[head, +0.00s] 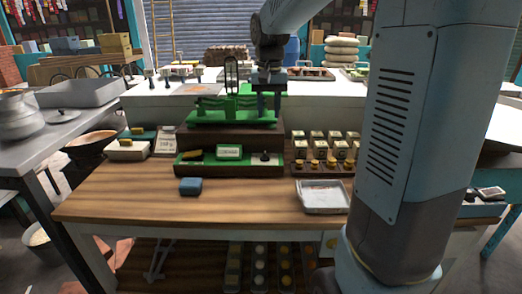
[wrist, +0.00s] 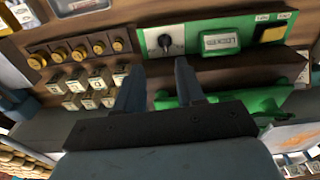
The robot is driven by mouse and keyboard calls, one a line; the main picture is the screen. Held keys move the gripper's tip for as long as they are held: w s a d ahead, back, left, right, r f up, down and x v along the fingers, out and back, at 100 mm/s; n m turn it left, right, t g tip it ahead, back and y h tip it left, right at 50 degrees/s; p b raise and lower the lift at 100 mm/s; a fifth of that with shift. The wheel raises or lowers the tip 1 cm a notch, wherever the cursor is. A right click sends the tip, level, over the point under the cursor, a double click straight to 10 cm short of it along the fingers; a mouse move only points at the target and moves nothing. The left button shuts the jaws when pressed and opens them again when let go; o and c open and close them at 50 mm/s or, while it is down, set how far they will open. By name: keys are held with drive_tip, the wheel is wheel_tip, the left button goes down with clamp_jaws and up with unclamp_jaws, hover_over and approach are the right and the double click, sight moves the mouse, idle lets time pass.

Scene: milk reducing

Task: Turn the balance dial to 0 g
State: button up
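The green balance (head: 235,112) stands on a dark wooden base at the middle of the table. The base's green front panel (head: 225,168) has a dark dial (head: 265,156) at its right end. My gripper (wrist: 157,74) is open and empty, fingers apart, pointing toward the dial without visible contact. In the head view my gripper (head: 268,97) is over the balance's right side.
Brass weights (head: 330,164) and small labelled blocks (head: 330,140) stand right of the base. A metal tray (head: 322,197) lies at front right, a blue block (head: 191,186) at front left. A small card (head: 166,140) stands left. The table's front middle is clear.

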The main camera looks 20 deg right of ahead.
sight(265, 153)
drive_tip(key=shift+m+g, duration=0.3)
drive_tip(key=shift+g, duration=0.1)
drive_tip(key=w+f, duration=0.1)
drive_tip(key=f, duration=0.4)
drive_tip(key=w+f, duration=0.1)
drive_tip(key=f, duration=0.4)
drive_tip(key=w+f, duration=0.1)
drive_tip(key=f, duration=0.5)
drive_tip(key=shift+w+d, duration=0.15)
drive_tip(key=shift+w, duration=0.25)
clamp_jaws()
